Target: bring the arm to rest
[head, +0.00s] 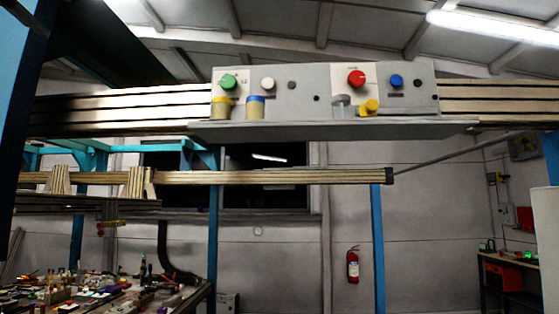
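Neither my left nor my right gripper shows in the head view, and no arm of mine can be made out. The middle of the view holds a grey control panel (302,92) mounted on a horizontal aluminium beam (130,103). The panel carries a green button (228,82), a white button (268,84), a red button (356,79) and a blue button (396,80). A grey shelf (330,129) juts out below it.
Small yellow, blue-rimmed and grey pieces stand on the shelf. A second beam (270,177) runs lower behind. A cluttered workbench (90,295) is at lower left. Blue posts (377,240) stand behind. A fire extinguisher (352,264) hangs on the wall.

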